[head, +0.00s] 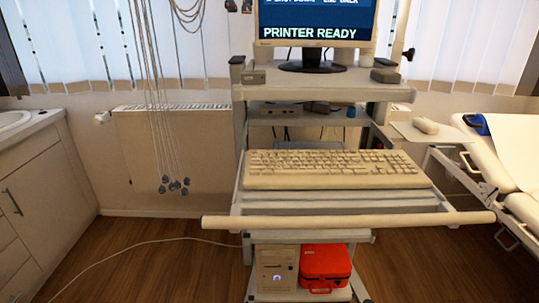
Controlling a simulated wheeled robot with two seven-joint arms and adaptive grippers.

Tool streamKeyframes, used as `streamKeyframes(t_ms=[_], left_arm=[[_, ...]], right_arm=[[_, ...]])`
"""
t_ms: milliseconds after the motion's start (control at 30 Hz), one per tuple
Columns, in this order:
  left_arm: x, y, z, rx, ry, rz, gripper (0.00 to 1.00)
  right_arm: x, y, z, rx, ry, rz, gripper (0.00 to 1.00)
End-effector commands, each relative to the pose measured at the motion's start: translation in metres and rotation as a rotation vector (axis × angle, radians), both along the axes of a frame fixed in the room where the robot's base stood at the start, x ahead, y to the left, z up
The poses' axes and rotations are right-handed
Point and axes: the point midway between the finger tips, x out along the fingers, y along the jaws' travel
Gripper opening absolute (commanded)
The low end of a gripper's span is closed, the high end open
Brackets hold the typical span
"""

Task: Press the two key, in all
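A beige keyboard (335,170) lies flat on the pull-out shelf of a medical cart, in the middle of the head view. Its keys show as small rows, too small to read, so I cannot tell the two key apart from the others. A monitor (317,33) above it is cut off by the top edge and shows the words "PRINTER READY". Neither of my grippers is in view, and nothing touches the keyboard.
A pale handle bar (348,220) runs across the cart in front of the keyboard. A mouse (426,126) sits on a side tray at right. A red case (325,266) is on the lower shelf. Cables (160,90) hang at left. A couch (505,165) stands at right.

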Motion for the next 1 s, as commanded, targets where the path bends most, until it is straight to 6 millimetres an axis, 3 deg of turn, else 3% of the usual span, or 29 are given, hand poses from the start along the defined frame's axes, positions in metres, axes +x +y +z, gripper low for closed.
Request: streamKeyframes(t_ms=[433, 1000], left_arm=[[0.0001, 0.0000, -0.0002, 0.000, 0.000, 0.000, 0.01], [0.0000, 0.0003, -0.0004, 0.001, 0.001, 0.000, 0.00]], right_arm=[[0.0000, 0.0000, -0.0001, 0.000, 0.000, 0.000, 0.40], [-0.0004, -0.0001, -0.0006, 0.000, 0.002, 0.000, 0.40]])
